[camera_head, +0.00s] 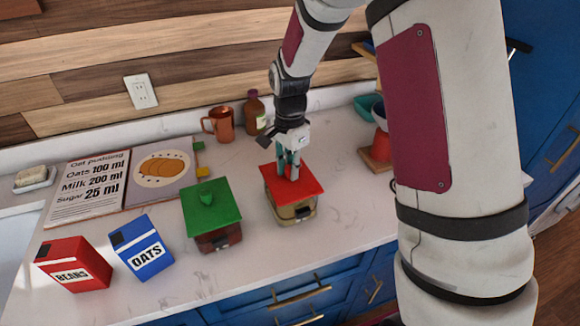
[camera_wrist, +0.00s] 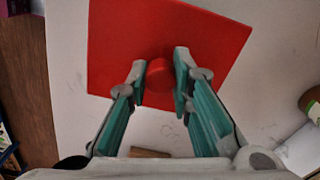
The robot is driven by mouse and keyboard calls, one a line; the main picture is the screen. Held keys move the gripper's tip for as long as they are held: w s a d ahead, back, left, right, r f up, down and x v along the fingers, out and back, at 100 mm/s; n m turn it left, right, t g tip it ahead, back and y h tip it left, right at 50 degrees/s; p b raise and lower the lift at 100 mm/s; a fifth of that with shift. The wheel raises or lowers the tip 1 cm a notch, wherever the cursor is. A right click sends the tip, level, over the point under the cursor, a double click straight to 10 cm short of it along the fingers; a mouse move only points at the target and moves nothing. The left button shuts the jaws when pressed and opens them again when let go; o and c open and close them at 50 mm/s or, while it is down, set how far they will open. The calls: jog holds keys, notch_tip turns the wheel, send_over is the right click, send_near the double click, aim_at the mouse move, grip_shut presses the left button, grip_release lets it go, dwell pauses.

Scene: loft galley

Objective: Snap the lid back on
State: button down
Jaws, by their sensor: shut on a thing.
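The red square lid (camera_head: 304,187) is right over a tan box (camera_head: 290,214) with a dark patch on its front. I cannot tell whether the lid is seated or just above the box. My gripper (camera_head: 287,172) points down at the lid's middle. In the wrist view the lid (camera_wrist: 205,35) fills the upper middle, turned a little. Its round red knob (camera_wrist: 159,76) is between the two fingertips of my gripper (camera_wrist: 160,70), which is shut on it. The box is hidden under the lid there.
A dark red box with a green lid (camera_head: 210,207) stands close on the left. Blue oats (camera_head: 142,248) and red beans (camera_head: 74,264) boxes are farther left. A recipe book (camera_head: 125,185), copper mug (camera_head: 221,125) and brown bottle (camera_head: 254,111) are behind. The counter's front right is clear.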

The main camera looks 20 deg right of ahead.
jog(key=c, duration=1.3)
grip_release()
jog(key=shift+c, duration=0.2)
jog(key=shift+o, duration=0.6)
jog(key=o, duration=0.4)
jog(key=shift+c, duration=0.2)
jog(key=shift+r, duration=0.1)
jog(key=shift+r+p, duration=0.9)
jog(key=shift+r, duration=2.55)
